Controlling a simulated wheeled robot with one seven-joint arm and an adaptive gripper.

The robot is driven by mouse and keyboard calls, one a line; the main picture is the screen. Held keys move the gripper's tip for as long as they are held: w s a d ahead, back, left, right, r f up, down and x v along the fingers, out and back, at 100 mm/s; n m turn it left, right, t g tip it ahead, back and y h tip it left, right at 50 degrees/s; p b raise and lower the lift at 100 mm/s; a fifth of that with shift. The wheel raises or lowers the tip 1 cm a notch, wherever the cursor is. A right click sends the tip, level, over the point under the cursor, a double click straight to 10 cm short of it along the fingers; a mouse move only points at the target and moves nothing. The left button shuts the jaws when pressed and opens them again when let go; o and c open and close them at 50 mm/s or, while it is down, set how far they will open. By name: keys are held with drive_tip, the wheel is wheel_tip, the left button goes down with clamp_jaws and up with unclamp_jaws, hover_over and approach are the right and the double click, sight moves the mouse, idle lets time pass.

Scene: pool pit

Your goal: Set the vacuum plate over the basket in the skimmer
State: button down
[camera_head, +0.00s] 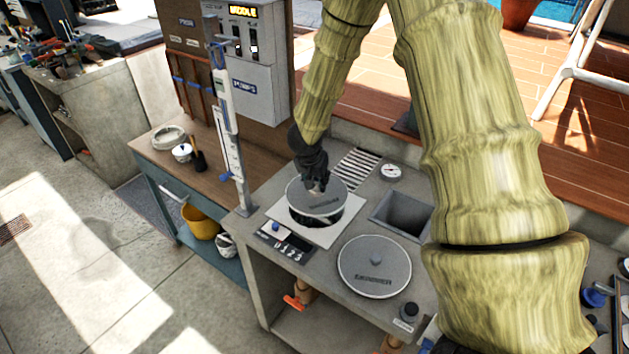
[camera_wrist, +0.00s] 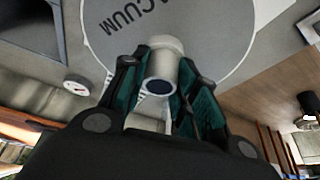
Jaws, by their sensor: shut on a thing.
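The vacuum plate (camera_head: 309,200) is a grey disc, and its "VACUUM" lettering shows in the wrist view (camera_wrist: 112,38). My gripper (camera_head: 317,184) is shut on the plate's pale upright stub (camera_wrist: 164,58); its fingers (camera_wrist: 161,76) flank the stub. The plate is over the round skimmer opening in a white square surround (camera_head: 339,235). A dark gap (camera_head: 309,220) shows below the plate's front edge, so it appears raised above the opening. The basket is hidden or too dark to make out.
A grey lid marked "SKIMMER" (camera_head: 374,266) lies on the counter at front right. Behind it is a sunken rectangular basin (camera_head: 402,215). A gauge (camera_head: 391,172) stands near the back. A white upright post (camera_head: 229,140) rises left of the opening, and a small control panel (camera_head: 284,243) lies in front.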

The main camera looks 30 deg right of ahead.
sight(315, 191)
drive_tip(key=shift+f+b, duration=1.9)
drive_tip(key=shift+b, duration=0.75)
drive_tip(key=shift+a+p, duration=0.1)
drive_tip(key=shift+p, duration=0.8)
drive_tip(key=shift+f, duration=0.35)
drive_tip(key=shift+f, duration=0.35)
drive_tip(key=shift+f, duration=0.3)
idle(0.5)
drive_tip(key=c, duration=0.9)
unclamp_jaws()
drive_tip(key=shift+o, duration=0.2)
